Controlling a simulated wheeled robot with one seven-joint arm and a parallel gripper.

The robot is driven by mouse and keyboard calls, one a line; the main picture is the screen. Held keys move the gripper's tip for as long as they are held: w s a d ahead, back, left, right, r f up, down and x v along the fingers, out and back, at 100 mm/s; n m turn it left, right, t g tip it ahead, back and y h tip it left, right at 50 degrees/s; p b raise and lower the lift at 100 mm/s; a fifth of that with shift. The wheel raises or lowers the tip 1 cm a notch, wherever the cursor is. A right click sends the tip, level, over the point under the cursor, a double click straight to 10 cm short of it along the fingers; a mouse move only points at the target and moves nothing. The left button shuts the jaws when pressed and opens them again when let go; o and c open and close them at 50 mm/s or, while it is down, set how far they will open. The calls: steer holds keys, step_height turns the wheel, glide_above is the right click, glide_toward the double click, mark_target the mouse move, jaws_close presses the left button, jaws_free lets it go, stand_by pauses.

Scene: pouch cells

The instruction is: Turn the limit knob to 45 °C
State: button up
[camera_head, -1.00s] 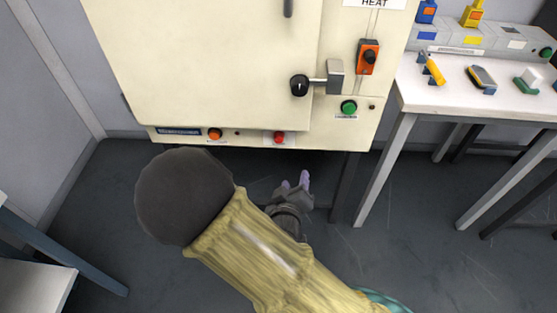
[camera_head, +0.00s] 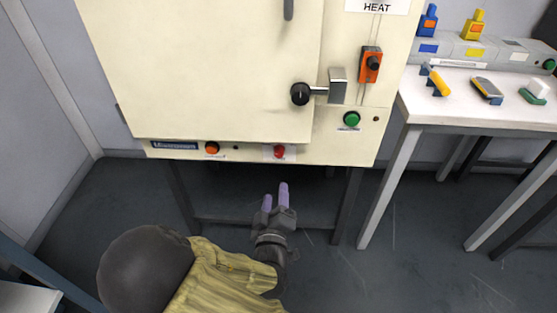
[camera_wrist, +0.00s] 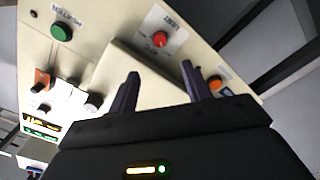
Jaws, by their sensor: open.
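The likely limit knob is a small red knob (camera_head: 279,152) on a white plate, low on the front of the cream oven (camera_head: 220,70). In the wrist view the red knob (camera_wrist: 160,38) sits on its white plate with small printing too blurred to read surely, so its setting cannot be told. My gripper (camera_head: 275,196) is open and empty, below and in front of the oven's lower edge, fingers pointing up toward the red knob. In the wrist view the gripper's fingertips (camera_wrist: 160,73) stand apart, with the red knob beyond and between them. Nothing touches the knob.
An orange button (camera_head: 212,148) is left of the red knob, a green button (camera_head: 351,119) to the right. The black-ended door handle (camera_head: 300,94) juts out above. An orange switch (camera_head: 370,65) is higher right. A white workbench (camera_head: 460,115) stands at right. Floor below is open.

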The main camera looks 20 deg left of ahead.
mark_target(279, 155)
steer(key=b+x, duration=0.3)
steer(key=x, duration=1.1)
steer(key=shift+w, duration=0.1)
steer(key=c, duration=1)
